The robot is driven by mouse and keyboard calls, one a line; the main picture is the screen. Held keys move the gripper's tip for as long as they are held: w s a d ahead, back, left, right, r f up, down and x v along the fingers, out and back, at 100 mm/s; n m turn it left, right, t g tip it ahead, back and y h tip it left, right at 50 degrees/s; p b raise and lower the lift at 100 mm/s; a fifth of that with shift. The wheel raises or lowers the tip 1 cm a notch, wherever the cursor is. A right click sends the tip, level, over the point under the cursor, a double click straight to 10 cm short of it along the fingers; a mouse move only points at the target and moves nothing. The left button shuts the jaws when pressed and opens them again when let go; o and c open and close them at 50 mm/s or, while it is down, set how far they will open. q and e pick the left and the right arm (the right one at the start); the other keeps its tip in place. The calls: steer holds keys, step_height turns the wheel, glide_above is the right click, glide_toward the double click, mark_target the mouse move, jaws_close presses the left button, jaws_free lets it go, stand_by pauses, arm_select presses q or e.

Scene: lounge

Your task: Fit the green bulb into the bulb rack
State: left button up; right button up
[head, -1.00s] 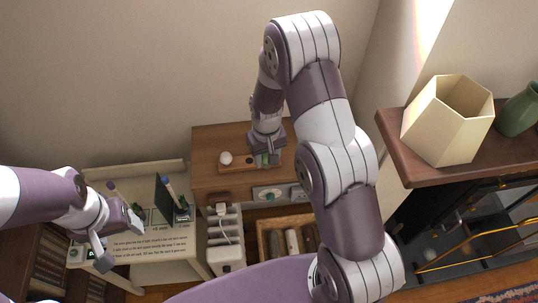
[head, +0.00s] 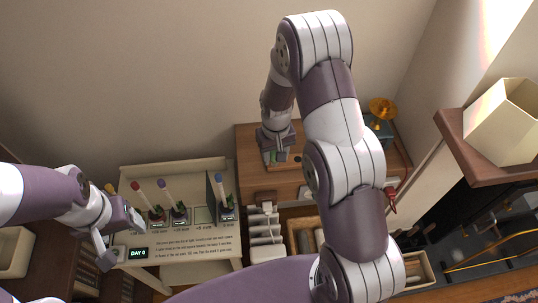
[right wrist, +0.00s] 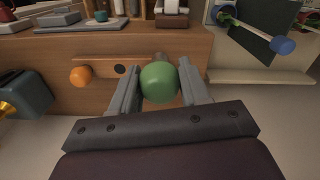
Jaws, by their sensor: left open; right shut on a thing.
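The green bulb (right wrist: 160,82) is between the fingers of my right gripper (right wrist: 162,88), which is shut on it. In the head view my right gripper (head: 278,158) is low over the wooden table, and a bit of green shows at its fingers. The bulb rack (right wrist: 103,69) is a brown wooden strip just beyond the green bulb in the right wrist view. It has a dark hole and an orange ball at its left end. The bulb covers part of the rack, so I cannot tell whether they touch. My left gripper (head: 122,236) is open and empty at the left.
A brass-coloured object on a teal box (head: 378,128) stands at the table's right. A pale stand (head: 180,250) with potted plants and a DAY 0 display is near my left gripper.

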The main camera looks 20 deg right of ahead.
steer(key=w+d+f+m+b, duration=0.2)
steer(key=w+d+m+b, duration=0.25)
steer(key=d, duration=0.65)
steer(key=shift+m, duration=0.25)
steer(key=shift+w+a+f+b, duration=0.1)
steer(key=shift+a+f+b, duration=0.1)
steer(key=shift+f+b, duration=1.15)
steer(key=shift+a+f+b, duration=0.15)
steer(key=shift+f+b, duration=0.65)
steer(key=shift+f, duration=0.9)
arm_select(q)
step_height(320, 180, down, 9)
steer(key=shift+s+d, duration=0.2)
steer(key=shift+d, duration=0.15)
arm_select(e)
steer(key=shift+f, duration=0.15)
arm_select(q)
steer(key=shift+r, duration=0.2)
steer(key=shift+f+b, duration=0.6)
steer(key=shift+f, duration=0.25)
arm_select(e)
steer(key=shift+f, duration=1.35)
